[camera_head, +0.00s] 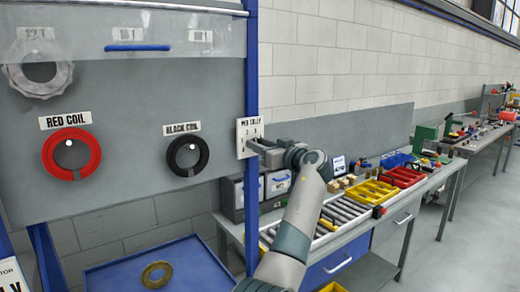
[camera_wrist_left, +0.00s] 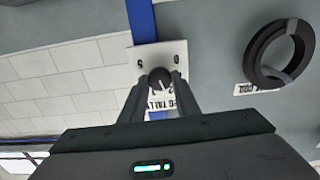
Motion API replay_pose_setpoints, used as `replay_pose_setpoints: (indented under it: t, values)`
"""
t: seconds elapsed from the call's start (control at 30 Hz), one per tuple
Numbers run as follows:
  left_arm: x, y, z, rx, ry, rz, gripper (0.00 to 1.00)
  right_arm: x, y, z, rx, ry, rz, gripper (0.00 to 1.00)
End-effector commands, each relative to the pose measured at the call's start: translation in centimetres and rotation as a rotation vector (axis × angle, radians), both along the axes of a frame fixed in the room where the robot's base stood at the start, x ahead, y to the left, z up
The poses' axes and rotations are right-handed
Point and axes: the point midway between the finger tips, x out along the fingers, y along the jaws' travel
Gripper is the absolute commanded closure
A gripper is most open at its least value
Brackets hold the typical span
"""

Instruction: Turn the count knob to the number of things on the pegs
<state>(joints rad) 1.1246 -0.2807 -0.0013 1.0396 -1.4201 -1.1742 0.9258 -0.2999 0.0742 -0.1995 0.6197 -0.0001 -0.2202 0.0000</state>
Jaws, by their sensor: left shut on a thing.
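A white tally plate (camera_head: 249,132) is fixed to the blue post at the right edge of the grey peg board; its label seems to read RED TALLY. My left gripper (camera_wrist_left: 158,82) is shut on the dark round count knob (camera_wrist_left: 159,76) on that plate; digits around it are small and upside down. In the head view the left gripper (camera_head: 258,146) hides the knob. A red coil (camera_head: 94,155) hangs on the RED COIL peg and a black coil (camera_head: 203,160) on the BLACK COIL peg. I cannot tell whether more sit behind them. My right gripper is out of view.
A clear flap with a blue handle (camera_head: 137,48) covers the upper board; a grey coil (camera_head: 14,76) hangs at its left. A brass ring (camera_head: 156,275) lies in a blue tray (camera_head: 108,272) below. A bench with a roller track and yellow bin (camera_head: 371,192) stands right.

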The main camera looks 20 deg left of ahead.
Motion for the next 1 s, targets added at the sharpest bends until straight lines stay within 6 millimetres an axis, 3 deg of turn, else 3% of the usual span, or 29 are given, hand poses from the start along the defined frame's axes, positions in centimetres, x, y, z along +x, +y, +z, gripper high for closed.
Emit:
replay_pose_setpoints:
  t: [0.4,1.0]
  values:
    - [0.1,0.0,0.1,0.219,0.271,0.000,0.94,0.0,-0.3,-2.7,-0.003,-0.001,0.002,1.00]
    - [0.2,-0.1,0.2,0.436,0.551,0.001,0.94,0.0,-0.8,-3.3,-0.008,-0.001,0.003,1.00]
